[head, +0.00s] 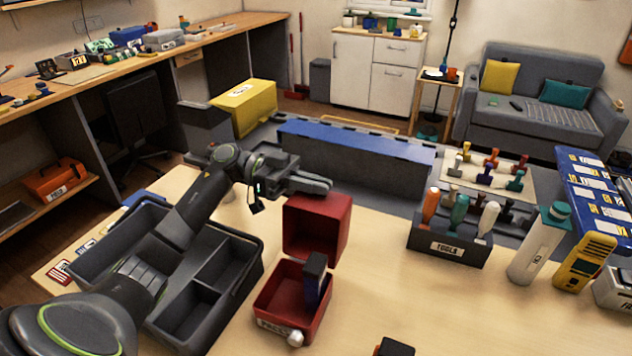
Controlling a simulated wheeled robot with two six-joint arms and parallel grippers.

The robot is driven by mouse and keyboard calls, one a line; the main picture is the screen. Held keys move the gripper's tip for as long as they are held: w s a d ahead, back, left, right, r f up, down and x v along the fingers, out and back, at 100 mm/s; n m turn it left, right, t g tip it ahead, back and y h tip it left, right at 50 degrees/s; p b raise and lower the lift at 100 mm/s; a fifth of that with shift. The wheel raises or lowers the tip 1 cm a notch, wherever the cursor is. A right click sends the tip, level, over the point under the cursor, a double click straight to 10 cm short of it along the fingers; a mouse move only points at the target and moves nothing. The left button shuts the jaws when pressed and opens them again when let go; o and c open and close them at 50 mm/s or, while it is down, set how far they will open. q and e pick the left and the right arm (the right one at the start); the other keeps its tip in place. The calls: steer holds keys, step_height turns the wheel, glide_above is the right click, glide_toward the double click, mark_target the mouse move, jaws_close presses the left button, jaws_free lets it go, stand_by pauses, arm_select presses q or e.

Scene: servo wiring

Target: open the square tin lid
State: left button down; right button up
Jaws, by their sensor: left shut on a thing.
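The square red tin (282,318) stands on the wooden table near the bottom middle, with a pale label and a round whitish knob on its front. Its red lid (317,228) stands raised at the back, so the inside of the tin shows. A dark block with a purplish side (315,280) stands upright in the tin. My left gripper (318,186) is at the lid's top edge, shut on the lid. The exact contact of the fingers is partly hidden. My right gripper does not show.
A dark divided tray (225,285) lies left of the tin under my left arm. A tool holder (447,243), a white bottle (535,245) and a yellow meter (583,262) stand to the right. A dark object (394,347) is cut off below. Table right of the tin is clear.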

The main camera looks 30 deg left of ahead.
arm_select(q)
steer(key=shift+s+r+m+p, duration=0.3)
steer(key=shift+s+r, duration=0.05)
steer(key=shift+s, duration=0.15)
steer(key=shift+s+d+r+m, duration=0.1)
steer(key=shift+s+r+m, duration=0.1)
steer(key=shift+s+m, duration=0.45)
steer(key=c, duration=1.5)
jaws_free()
steer(key=shift+c, duration=0.2)
